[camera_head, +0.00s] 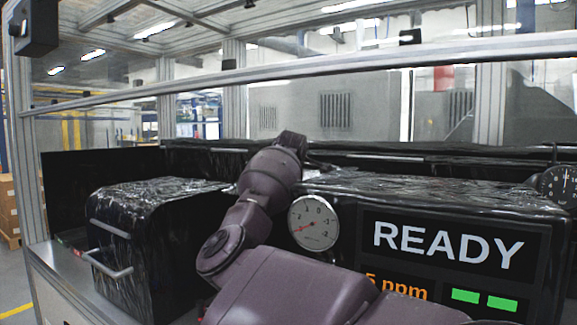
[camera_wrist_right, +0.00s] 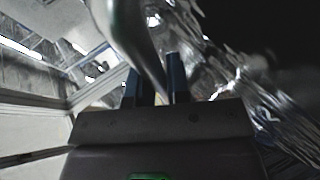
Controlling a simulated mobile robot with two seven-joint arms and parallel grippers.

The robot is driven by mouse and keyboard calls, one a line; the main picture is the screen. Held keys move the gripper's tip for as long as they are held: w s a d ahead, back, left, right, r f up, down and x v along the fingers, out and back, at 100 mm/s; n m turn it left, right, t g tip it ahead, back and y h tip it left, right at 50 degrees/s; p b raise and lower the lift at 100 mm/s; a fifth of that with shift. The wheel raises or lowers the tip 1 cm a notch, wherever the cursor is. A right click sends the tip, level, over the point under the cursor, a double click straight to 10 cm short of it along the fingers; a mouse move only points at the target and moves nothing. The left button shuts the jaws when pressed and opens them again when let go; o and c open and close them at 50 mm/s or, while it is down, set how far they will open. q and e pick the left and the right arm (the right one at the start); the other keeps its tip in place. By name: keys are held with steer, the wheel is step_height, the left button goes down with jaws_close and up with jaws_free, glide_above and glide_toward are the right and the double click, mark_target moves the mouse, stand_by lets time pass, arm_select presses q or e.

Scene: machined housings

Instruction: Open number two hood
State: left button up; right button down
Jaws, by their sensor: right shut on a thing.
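My right arm (camera_head: 262,185) reaches away from the camera to the gap between two black, film-wrapped housings; its gripper jaws are hidden in the head view. In the right wrist view, my right gripper (camera_wrist_right: 154,78) is shut on a curved grey metal bar (camera_wrist_right: 128,35) that looks like a handle. The left housing (camera_head: 150,230) has a rounded hood top and a metal bar handle (camera_head: 110,268) on its front. The right housing (camera_head: 430,195) has a wide flat top. I see no hood number. My left gripper is not in view.
The right housing carries a dial gauge (camera_head: 313,222) and a READY display (camera_head: 448,245), close beside my arm. A second gauge (camera_head: 560,184) stands at the far right. A metal frame rail (camera_head: 300,75) crosses above. The space above the left housing is free.

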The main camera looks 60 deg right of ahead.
steer(key=shift+f, duration=0.1)
steer(key=c, duration=1.1)
jaws_free()
steer(key=shift+a, duration=0.1)
steer(key=shift+s+a+r, duration=0.2)
steer(key=shift+a+r, duration=0.05)
steer(key=b+v, duration=0.2)
steer(key=v, duration=0.8)
steer(key=shift+r, duration=0.1)
